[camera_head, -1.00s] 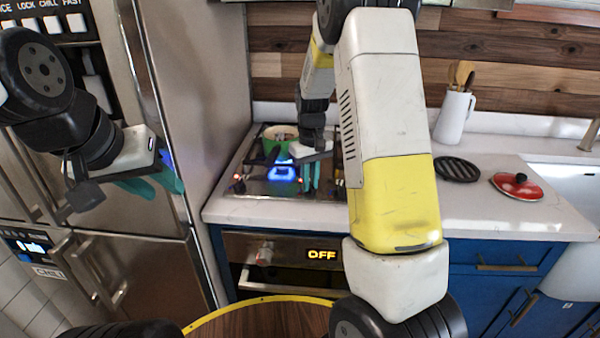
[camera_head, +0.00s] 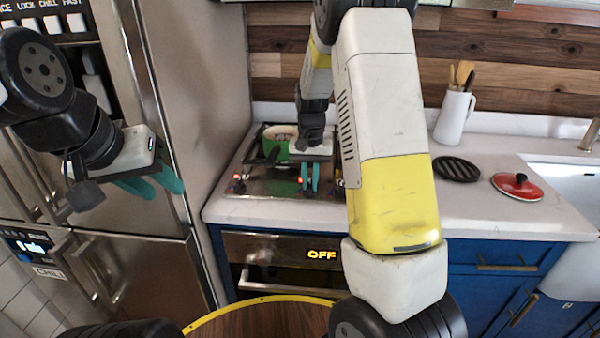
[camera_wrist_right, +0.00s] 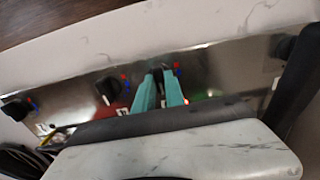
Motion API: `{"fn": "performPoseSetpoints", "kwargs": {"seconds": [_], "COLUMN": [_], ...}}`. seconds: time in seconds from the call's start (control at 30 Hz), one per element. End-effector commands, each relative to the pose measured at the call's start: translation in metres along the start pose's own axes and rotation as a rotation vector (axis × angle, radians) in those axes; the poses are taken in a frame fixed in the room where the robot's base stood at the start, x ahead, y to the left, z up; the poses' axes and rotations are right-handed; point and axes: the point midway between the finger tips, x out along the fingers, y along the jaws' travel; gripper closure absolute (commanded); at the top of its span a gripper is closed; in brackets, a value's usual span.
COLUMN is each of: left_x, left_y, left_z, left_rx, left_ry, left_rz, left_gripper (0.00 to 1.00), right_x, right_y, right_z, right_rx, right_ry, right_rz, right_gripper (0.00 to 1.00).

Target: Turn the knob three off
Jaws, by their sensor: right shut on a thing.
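The stovetop (camera_head: 265,186) has a row of knobs along its front edge. My right gripper (camera_head: 310,180) points down at this row, its teal fingers close together. In the right wrist view the gripper (camera_wrist_right: 160,92) is shut on a dark knob (camera_wrist_right: 157,74), mostly hidden between the fingers. Another knob (camera_wrist_right: 107,91) stands beside it, and a knob (camera_wrist_right: 15,108) is further left. The number labels are too small to read. My left gripper (camera_head: 153,185) is open and empty in front of the fridge.
A green pot (camera_head: 277,144) stands at the back of the stove. A black trivet (camera_head: 457,169), a red lid (camera_head: 517,186) and a white utensil jug (camera_head: 454,117) are on the counter. The oven display (camera_head: 322,254) reads OFF. The fridge (camera_head: 200,100) is close on the left.

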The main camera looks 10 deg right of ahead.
Motion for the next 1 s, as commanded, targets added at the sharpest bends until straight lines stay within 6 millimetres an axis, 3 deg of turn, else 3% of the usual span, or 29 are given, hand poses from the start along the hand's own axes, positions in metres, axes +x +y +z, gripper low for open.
{"fn": "performPoseSetpoints", "kwargs": {"seconds": [0.47, 0.5, 0.57, 0.87, 1.0], "left_x": [0.0, 0.0, 0.0, 0.0, 0.0], "left_y": [0.0, 0.0, 0.0, 0.0, 0.0], "left_z": [0.0, 0.0, 0.0, 0.0, 0.0], "left_rx": [0.0, 0.0, 0.0, 0.0, 0.0], "left_ry": [0.0, 0.0, 0.0, 0.0, 0.0], "left_rz": [0.0, 0.0, 0.0, 0.0, 0.0], "left_gripper": [0.64, 0.64, 0.64, 0.64, 0.64], "right_x": [-0.0012, -0.0012, -0.0011, -0.0007, -0.0104], "right_y": [-0.0002, -0.0002, -0.0002, -0.0001, -0.0005], "right_z": [-0.0011, -0.0011, -0.001, -0.0004, -0.0014], "right_rx": [0.017, 0.016, 0.016, 0.014, 0.014], "right_ry": [0.003, 0.003, 0.003, 0.001, 0.005], "right_rz": [-0.001, -0.001, -0.001, 0.0, -0.002], "right_gripper": [1.0, 0.78, 0.66, 0.64, 0.64]}}
